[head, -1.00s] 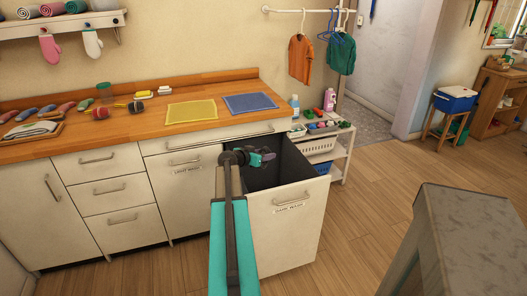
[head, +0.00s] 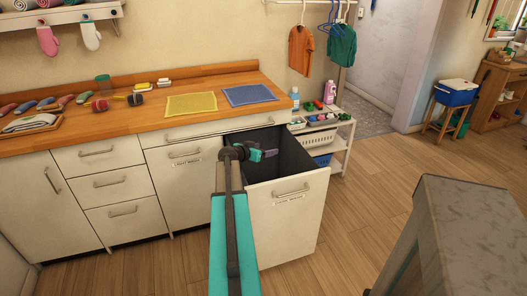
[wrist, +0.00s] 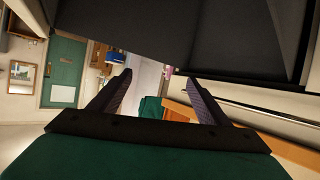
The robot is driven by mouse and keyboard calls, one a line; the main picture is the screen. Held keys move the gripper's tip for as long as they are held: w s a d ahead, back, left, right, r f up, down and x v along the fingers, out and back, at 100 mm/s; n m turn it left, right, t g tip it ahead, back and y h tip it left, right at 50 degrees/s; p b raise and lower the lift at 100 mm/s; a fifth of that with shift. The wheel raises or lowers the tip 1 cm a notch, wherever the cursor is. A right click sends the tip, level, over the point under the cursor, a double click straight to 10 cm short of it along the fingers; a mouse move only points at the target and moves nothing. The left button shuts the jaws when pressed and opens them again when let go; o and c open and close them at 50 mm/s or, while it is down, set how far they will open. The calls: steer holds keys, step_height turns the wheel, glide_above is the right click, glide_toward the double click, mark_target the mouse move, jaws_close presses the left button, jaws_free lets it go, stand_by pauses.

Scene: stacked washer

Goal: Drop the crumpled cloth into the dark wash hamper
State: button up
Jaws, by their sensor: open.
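The dark wash hamper (head: 287,225) is a pulled-out bin with a white front, a handle and a small label; its dark grey inside is open at the top. My gripper (head: 270,153) is over the hamper's mouth in the head view. In the wrist view my gripper (wrist: 160,95) has its two fingers wide apart with nothing between them. Dark grey panels, seemingly the hamper's inside (wrist: 240,35), fill the top of that view. I do not see the crumpled cloth in either view; the hamper's floor is hidden.
A light wash door (head: 186,185) is shut left of the hamper. The wooden counter (head: 150,110) holds yellow and blue cloths lying flat, brushes and other items. A white shelf cart (head: 330,140) stands behind right. A grey-topped block (head: 470,220) is at front right.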

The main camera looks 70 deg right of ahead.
steer(key=shift+a, duration=0.1)
steer(key=b+v, duration=0.2)
steer(key=v, duration=1.1)
steer(key=shift+a+r, duration=0.2)
steer(key=shift+a, duration=0.1)
steer(key=shift+w, duration=0.1)
stand_by(0.6)
